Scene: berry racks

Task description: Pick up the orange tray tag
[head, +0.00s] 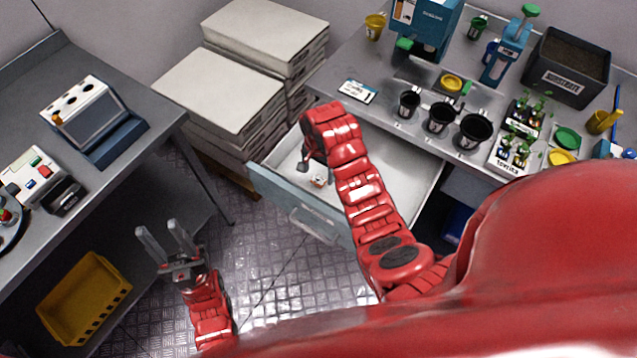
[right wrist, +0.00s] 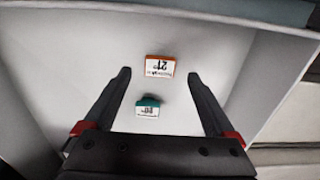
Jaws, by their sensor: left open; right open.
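The orange tray tag (right wrist: 160,66) lies on the pale floor of an open drawer, with a white face marked "21". In the right wrist view it shows just past and between the fingertips of my right gripper (right wrist: 158,76). A teal tag (right wrist: 148,106) lies nearer, between the fingers. My right gripper is open and empty above the drawer; the height gap is hard to judge. In the head view a small tag (head: 319,181) shows in the drawer, partly beside my right gripper (head: 304,163). My left gripper (head: 165,240) is open and empty over the floor.
The drawer (head: 270,190) is pulled out under the right bench, its walls around my right gripper. Stacked boxes (head: 220,95) stand behind it. Black pots (head: 438,118) and seedling trays stand on the bench above. A yellow crate (head: 85,300) sits under the left table.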

